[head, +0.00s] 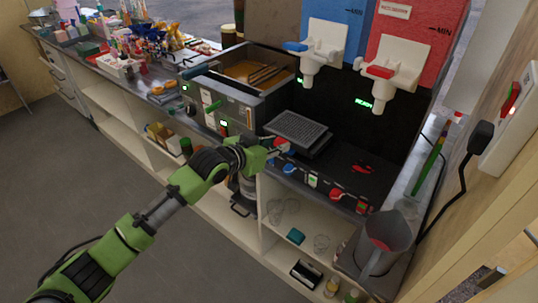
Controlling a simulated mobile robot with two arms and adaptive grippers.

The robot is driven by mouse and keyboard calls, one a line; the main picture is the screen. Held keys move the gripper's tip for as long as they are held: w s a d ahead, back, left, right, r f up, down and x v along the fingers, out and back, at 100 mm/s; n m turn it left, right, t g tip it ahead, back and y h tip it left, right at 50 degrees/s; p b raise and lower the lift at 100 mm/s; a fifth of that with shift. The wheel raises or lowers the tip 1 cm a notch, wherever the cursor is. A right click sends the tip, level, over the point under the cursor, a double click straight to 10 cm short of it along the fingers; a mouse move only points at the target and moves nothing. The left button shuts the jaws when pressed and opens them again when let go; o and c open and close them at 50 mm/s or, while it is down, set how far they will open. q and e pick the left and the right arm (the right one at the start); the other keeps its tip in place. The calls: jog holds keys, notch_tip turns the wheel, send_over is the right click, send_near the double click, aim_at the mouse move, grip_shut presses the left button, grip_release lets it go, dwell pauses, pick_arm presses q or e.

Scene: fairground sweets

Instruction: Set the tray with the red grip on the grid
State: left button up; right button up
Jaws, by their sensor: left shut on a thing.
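A grey tray (298,130) with a fine mesh-like floor is at the near left of the dark recess below the dispensers. Its red grip (281,145) points toward my left arm. My left gripper (273,149) is at the tray's near-left corner, shut on this grip. A dark flat piece (318,146) shows just under and right of the tray; I cannot tell whether it is the grid or whether the tray touches it. My right gripper is not in view.
Blue (310,47) and red (393,68) dispensers hang above the recess. A fryer-like basin (250,72) stands left of the tray. Knobs line the counter's front edge. Small red pieces (362,167) lie on the dark surface to the right.

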aim_at(285, 141)
pick_arm(q)
jog(key=shift+b+x, duration=0.7)
jog(key=shift+x, duration=0.3)
jog(key=shift+b+x, duration=0.65)
jog(key=shift+x, duration=0.85)
jog(key=shift+r, duration=0.1)
jog(key=o, duration=1.3)
jog(key=shift+o, duration=0.2)
